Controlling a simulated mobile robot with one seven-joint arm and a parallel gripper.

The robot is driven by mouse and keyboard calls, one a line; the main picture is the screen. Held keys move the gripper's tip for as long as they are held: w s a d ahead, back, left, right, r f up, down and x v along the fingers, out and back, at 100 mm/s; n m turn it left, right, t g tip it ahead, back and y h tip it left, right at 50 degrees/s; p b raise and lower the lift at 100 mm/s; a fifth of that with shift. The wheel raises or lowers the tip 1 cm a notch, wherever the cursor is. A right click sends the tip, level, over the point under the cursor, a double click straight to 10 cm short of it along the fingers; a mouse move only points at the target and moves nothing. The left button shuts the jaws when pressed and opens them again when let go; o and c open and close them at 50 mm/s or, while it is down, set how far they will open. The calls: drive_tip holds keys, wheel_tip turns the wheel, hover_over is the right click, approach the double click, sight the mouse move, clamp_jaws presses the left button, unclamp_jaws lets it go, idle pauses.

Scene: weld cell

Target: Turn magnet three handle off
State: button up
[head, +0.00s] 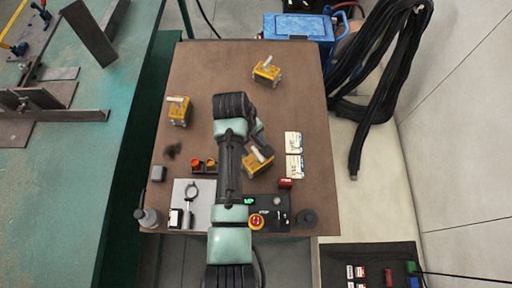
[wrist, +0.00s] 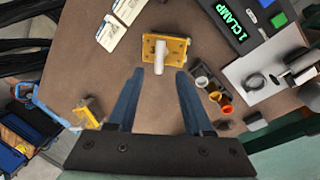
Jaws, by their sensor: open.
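Three yellow magnets with pale handles stand on the brown table top (head: 215,65). One magnet (head: 257,163) is beside my arm near the paper cards, partly covered by my gripper; the others are a back magnet (head: 266,72) and a left magnet (head: 179,112). No number is readable on them, so I cannot tell which is magnet three. In the wrist view the near magnet (wrist: 178,50) lies just beyond my open gripper (wrist: 160,73). Its pale handle (wrist: 160,57) points toward the gap between the fingers, apparently untouched. Another magnet (wrist: 88,112) shows left of the fingers.
Paper cards (head: 293,153) lie right of the near magnet. A dark panel (head: 270,210) with a red-and-yellow button (head: 257,221) and a grey plate (head: 196,205) are at the front. A small block with orange and red buttons (wrist: 213,90) stands close to the right finger.

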sight(257, 153)
drive_tip(key=f, duration=0.4)
drive_tip(key=w+d+f, duration=0.1)
drive_tip(key=f, duration=0.1)
drive_tip(key=shift+f, duration=0.3)
clamp_jaws()
